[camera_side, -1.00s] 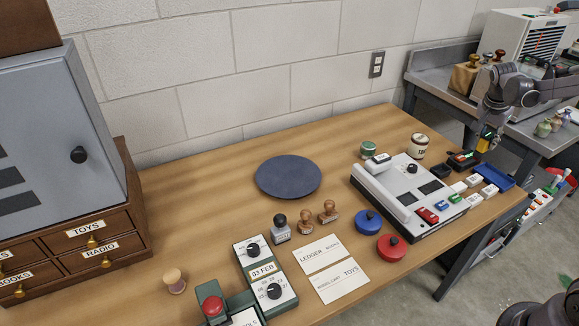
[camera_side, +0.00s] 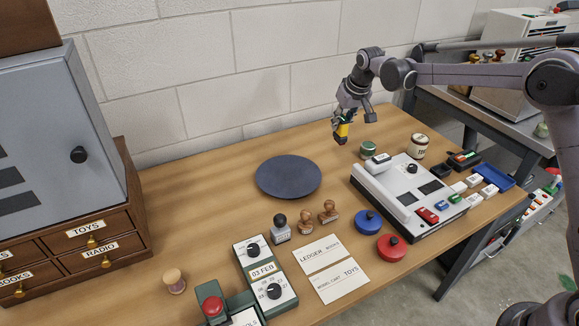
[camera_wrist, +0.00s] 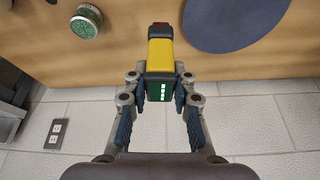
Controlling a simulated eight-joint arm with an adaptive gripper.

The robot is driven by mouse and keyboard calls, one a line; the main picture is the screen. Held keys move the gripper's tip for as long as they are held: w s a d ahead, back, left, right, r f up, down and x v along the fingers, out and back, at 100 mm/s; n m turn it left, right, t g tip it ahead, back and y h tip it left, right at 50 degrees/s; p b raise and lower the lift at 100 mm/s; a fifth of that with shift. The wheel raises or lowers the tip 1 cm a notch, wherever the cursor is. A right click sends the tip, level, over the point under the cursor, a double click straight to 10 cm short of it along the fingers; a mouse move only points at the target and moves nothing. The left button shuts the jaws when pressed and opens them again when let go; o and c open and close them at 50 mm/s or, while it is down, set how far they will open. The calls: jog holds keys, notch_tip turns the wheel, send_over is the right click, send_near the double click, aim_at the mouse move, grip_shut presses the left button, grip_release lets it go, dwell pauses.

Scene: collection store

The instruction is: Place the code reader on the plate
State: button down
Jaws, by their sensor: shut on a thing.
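My gripper (camera_side: 341,137) is above the back of the wooden table, to the right of the plate. It is shut on the code reader (camera_side: 343,130), which is yellow with dark ends. In the wrist view the code reader (camera_wrist: 160,58) sits between the two fingers, its yellow body, red tip and dark green end with white marks showing. The plate (camera_side: 289,176) is a flat dark blue-grey disc lying on the table. Part of the plate (camera_wrist: 235,22) also shows at the top right of the wrist view. The code reader is apart from the plate, held above the table.
A green tin (camera_side: 368,149) stands close to my gripper on the right. Stamps (camera_side: 305,224) and a dial box (camera_side: 265,272) lie in front of the plate. The wall (camera_side: 235,70) is close behind.

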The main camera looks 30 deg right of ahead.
jog(key=w+a+n, duration=0.1)
jog(key=a, duration=0.3)
send_over(289, 174)
notch_tip(289, 174, down, 7)
jog(key=shift+a+f, duration=0.1)
jog(key=shift+f, duration=1.8)
jog(key=shift+f, duration=0.15)
jog(key=c, duration=1.1)
grip_release()
